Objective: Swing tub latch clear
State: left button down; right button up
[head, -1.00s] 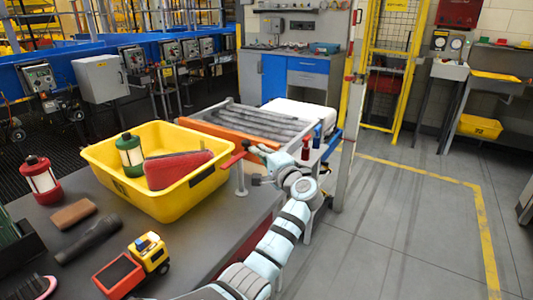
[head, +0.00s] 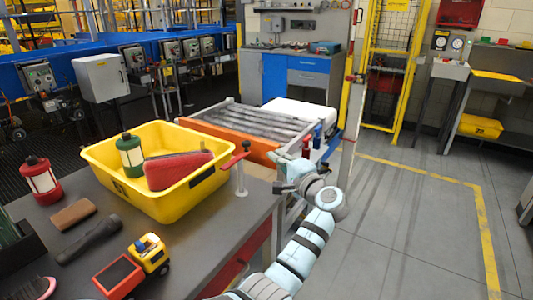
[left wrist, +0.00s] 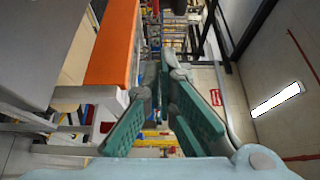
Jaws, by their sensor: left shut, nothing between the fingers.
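The yellow tub (head: 205,192) stands on the grey table at its far edge. It holds a green lantern (head: 131,157) and a red-and-grey item (head: 178,170). The latch (head: 235,160) is a red bar on a short pale post (head: 241,182) beside the tub's right end. Its bar still reaches over the tub's rim. My left gripper (head: 282,173) is shut and empty, right of the latch and apart from it, off the table's edge. Its green-padded fingers show in the left wrist view (left wrist: 160,115); I cannot make out the latch there. My right gripper is not in view.
A roller conveyor with an orange front board (head: 233,142) stands behind the tub. Red and blue upright handles (head: 307,147) stand near my gripper. A red lantern (head: 41,180), brown block (head: 73,215), flashlight (head: 88,240) and toy truck (head: 133,267) lie on the table. Floor at right is clear.

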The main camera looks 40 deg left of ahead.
pick_arm(q)
jog(key=w+d, duration=0.1)
jog(key=d, duration=0.7)
jog(key=shift+d, duration=0.15)
